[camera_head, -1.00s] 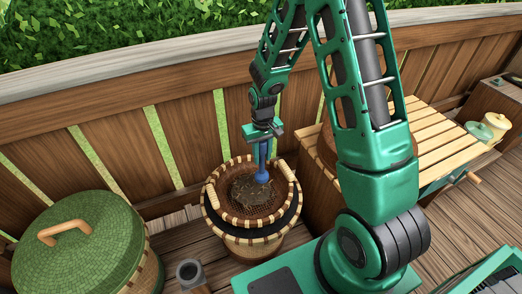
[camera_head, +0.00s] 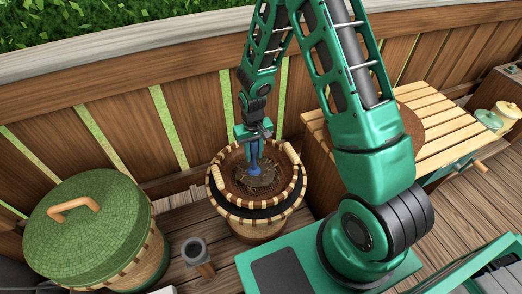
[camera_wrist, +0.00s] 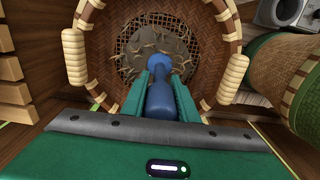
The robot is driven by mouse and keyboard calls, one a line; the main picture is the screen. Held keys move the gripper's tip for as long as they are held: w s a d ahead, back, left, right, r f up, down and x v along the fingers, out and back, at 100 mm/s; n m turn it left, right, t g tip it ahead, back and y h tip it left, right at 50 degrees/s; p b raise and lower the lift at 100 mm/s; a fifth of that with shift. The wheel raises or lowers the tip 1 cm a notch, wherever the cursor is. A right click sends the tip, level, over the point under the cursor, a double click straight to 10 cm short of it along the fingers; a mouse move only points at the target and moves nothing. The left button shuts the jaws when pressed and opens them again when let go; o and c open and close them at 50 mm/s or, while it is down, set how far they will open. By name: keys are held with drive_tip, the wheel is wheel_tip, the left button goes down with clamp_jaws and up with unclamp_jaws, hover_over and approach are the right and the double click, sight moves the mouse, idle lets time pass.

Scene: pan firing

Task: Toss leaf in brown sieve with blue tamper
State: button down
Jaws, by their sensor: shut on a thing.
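The brown sieve (camera_head: 226,163) is a round woven basket with a light wrapped rim and two handles, resting on a taller basket. Dark leaf (camera_wrist: 146,45) with thin stems lies in a patch on its mesh bottom, also seen in the head view (camera_head: 262,187). My gripper (camera_wrist: 160,95) is shut on the blue tamper (camera_wrist: 162,98), which points down into the sieve. The tamper's rounded head (camera_head: 254,172) is at the leaf patch; I cannot tell whether it presses on it.
A green-lidded basket (camera_head: 85,225) stands at the left, with a small grey cup on a post (camera_head: 195,252) beside it. A slatted wooden table (camera_head: 440,115) is at the right. A wooden fence (camera_head: 120,120) runs close behind the sieve.

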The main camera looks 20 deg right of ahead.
drive_tip(key=a+r, duration=0.4)
drive_tip(key=r, duration=0.6)
idle(0.4)
idle(0.4)
